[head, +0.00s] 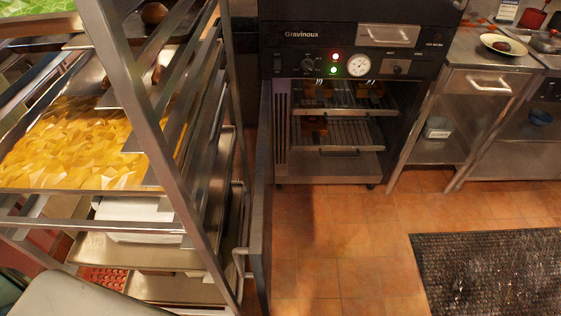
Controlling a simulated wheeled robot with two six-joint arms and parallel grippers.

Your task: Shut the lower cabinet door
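The lower cabinet door (261,205) of the black Gravinoux oven (345,35) stands wide open. It swings out toward me from the left side of the opening and shows nearly edge-on. Its metal handle (240,263) is at the near end, on the door's left side, close to the rack. The open cabinet shows wire shelves (345,130) with several brown pieces on them. Neither of my grippers is in view.
A tall metal rack (165,150) with trays stands at the left, very close to the door. Tiled floor (335,240) is clear in front of the oven. A dark mat (490,275) lies at right. Steel counters (480,80) stand right of the oven.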

